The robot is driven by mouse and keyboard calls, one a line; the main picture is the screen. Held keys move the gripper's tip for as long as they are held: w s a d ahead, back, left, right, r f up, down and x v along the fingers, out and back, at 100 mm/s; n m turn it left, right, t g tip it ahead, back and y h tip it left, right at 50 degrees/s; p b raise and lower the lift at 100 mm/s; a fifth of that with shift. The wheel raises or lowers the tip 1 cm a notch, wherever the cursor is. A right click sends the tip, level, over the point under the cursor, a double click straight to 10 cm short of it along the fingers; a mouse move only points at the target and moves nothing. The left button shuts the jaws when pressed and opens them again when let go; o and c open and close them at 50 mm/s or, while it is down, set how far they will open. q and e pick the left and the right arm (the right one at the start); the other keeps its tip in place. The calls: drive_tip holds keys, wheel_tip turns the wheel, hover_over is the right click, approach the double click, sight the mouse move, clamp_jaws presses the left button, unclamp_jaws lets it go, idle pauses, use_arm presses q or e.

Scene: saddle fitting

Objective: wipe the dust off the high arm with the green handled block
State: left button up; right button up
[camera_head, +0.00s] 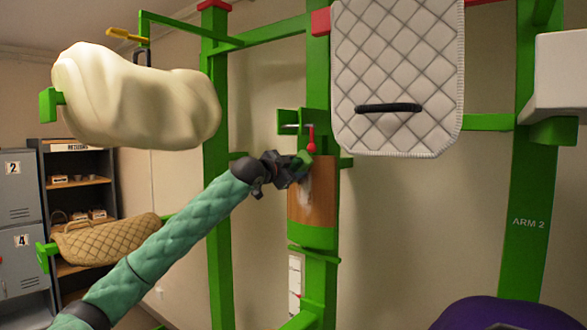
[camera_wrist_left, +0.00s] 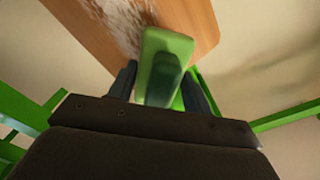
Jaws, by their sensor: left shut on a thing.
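A brown wooden face (camera_head: 322,190) with a green lower edge stands on the green frame; I take it to be the high arm. Whitish dust (camera_head: 304,192) marks its left side, and dust streaks (camera_wrist_left: 122,22) show on the wood in the left wrist view. My left gripper (camera_head: 293,168) is at the upper left of this face. It is shut on the green handled block (camera_wrist_left: 168,48), its fingers on both sides of the handle. The block lies over the wood close to the dust; whether it touches cannot be told. My right gripper is not in view.
A cream padded form (camera_head: 135,100) hangs on a green arm at the upper left, with a tan quilted pad (camera_head: 105,238) below. A white quilted pad (camera_head: 398,70) hangs right of the wood. A purple thing (camera_head: 510,315) is at the lower right. Green posts (camera_head: 216,200) flank the space.

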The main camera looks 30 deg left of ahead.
sight(303, 200)
use_arm(q)
drive_tip(key=shift+w+p, duration=0.6)
drive_tip(key=shift+w, duration=0.25)
idle(0.3)
drive_tip(key=shift+s+f+b, duration=0.1)
drive_tip(key=shift+f+b, duration=0.65)
drive_tip(key=shift+f, duration=0.9)
drive_tip(key=shift+f+b, duration=0.55)
drive_tip(key=shift+f, duration=1)
drive_tip(key=shift+f+b, duration=1.95)
drive_tip(key=shift+f, duration=3.25)
drive_tip(key=shift+r+p, duration=0.15)
drive_tip(key=shift+p, duration=0.25)
drive_tip(key=shift+r+p, duration=2.5)
drive_tip(key=shift+r, duration=0.1)
drive_tip(key=shift+r+p, duration=5.1)
drive_tip(key=shift+r, duration=0.65)
